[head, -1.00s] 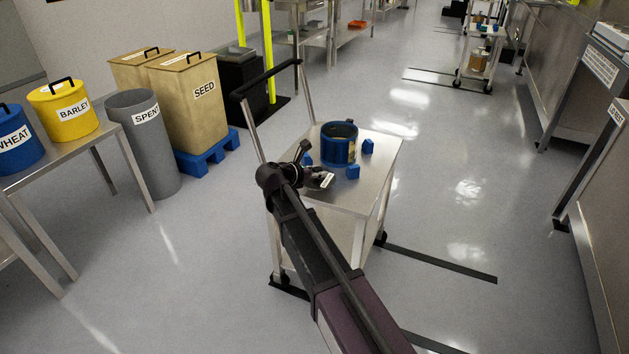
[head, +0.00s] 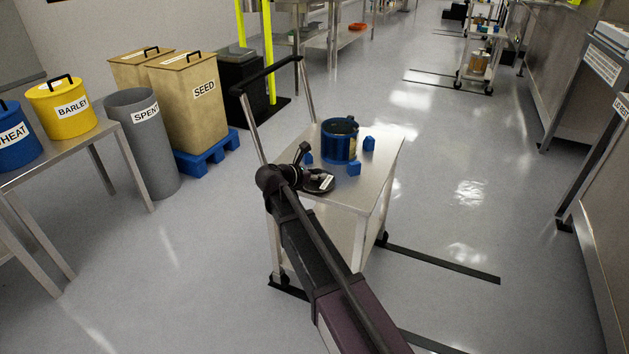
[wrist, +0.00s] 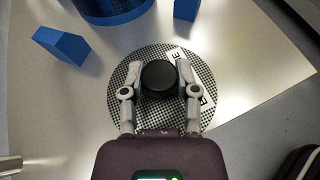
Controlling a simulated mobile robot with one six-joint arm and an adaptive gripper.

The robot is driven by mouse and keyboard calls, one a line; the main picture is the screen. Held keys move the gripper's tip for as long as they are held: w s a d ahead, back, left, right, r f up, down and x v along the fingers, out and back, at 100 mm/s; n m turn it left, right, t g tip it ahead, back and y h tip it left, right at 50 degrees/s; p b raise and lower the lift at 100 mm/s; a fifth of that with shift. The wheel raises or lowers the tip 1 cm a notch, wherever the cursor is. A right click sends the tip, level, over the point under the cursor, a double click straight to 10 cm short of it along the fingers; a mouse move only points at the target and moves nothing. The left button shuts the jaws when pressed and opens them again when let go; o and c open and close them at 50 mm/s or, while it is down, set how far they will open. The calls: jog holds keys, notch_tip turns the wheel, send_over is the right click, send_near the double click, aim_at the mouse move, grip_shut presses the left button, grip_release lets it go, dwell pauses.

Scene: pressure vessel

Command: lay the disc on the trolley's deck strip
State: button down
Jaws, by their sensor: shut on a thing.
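The disc (wrist: 152,120) is round with a fine dark mesh pattern, a black knob and a white lettered label. In the wrist view my gripper (wrist: 160,78) has its two fingers on either side of the knob, shut on it. In the head view the disc (head: 321,184) is a dark, roughly level ellipse at my gripper (head: 308,178), over the near end of the trolley's steel deck (head: 372,190). I cannot tell whether it touches the deck. Part of the disc is hidden by my gripper and wrist.
A blue vessel (head: 339,141) stands on the deck beyond the disc, with blue blocks (head: 354,168) around it. The trolley's push handle (head: 266,77) rises at the left. Bare deck lies right of the disc. A grey SPENT bin (head: 146,145) stands on the floor at left.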

jog(key=shift+f, duration=0.35)
jog(key=shift+f+b, duration=0.15)
jog(key=shift+b, duration=0.15)
jog(key=shift+c, duration=1.8)
grip_release()
jog(key=shift+r, duration=0.2)
jog(key=shift+s+a+r+p, duration=0.1)
jog(key=shift+s+a+p, duration=0.1)
jog(key=shift+p, duration=0.15)
jog(key=p+v, duration=0.4)
jog(key=v, duration=0.7)
jog(key=shift+s+a+r, duration=0.1)
